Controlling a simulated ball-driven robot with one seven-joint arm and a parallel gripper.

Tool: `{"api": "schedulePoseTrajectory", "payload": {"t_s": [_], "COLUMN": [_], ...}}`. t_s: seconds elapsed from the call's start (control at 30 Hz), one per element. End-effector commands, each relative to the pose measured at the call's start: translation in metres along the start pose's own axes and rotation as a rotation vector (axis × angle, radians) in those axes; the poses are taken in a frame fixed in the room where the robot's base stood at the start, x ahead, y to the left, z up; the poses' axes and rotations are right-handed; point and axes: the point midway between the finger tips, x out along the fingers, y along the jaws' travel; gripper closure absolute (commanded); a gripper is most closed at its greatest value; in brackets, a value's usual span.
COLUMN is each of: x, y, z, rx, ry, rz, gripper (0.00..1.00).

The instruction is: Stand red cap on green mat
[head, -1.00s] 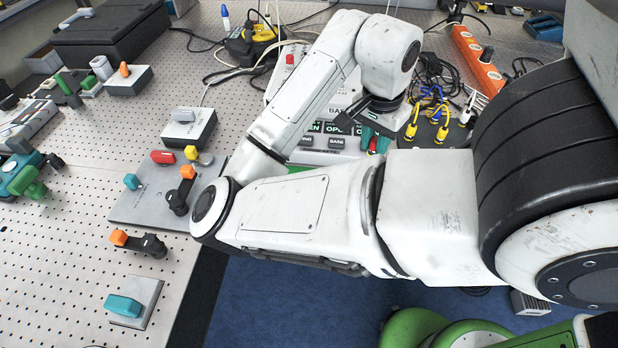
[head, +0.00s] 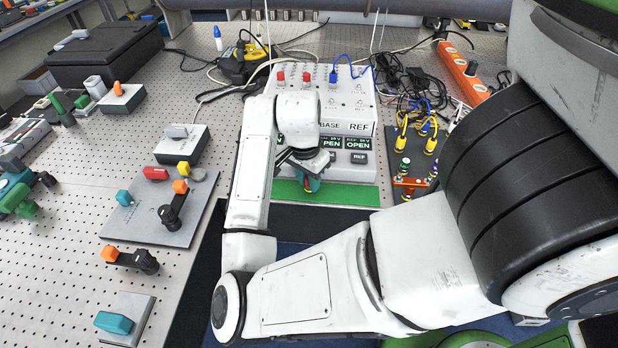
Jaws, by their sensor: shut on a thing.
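My gripper (head: 309,182), with teal fingertips, is over the green mat (head: 350,195) in the head view. It is shut on a small red piece, the red cap (head: 313,175), of which only a sliver shows between the fingers. The green mat is a flat strip in front of the white instrument box. My arm and gripper hide part of it. I cannot tell whether the red cap touches the mat.
The white instrument box (head: 350,128) with OPEN displays stands right behind the mat. A board with yellow plugs (head: 403,140) is to the right. A grey plate (head: 150,220) with colored knobs lies left. A dark gap is in front of the mat.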

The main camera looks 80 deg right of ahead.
Motion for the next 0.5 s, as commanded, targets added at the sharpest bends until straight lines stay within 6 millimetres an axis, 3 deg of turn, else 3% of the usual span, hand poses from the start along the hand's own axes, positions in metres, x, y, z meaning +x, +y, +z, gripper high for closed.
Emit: {"api": "schedulePoseTrajectory", "payload": {"t_s": [0.43, 0.47, 0.5], "x": [0.0084, 0.0074, 0.0069], "y": [0.0004, 0.0003, 0.0003], "z": [0.0008, 0.0008, 0.0007], "rx": [0.001, 0.001, 0.001], "ry": [0.000, 0.000, 0.000], "rz": [0.001, 0.000, 0.000], "gripper": [1.00, 0.73, 0.69]}}
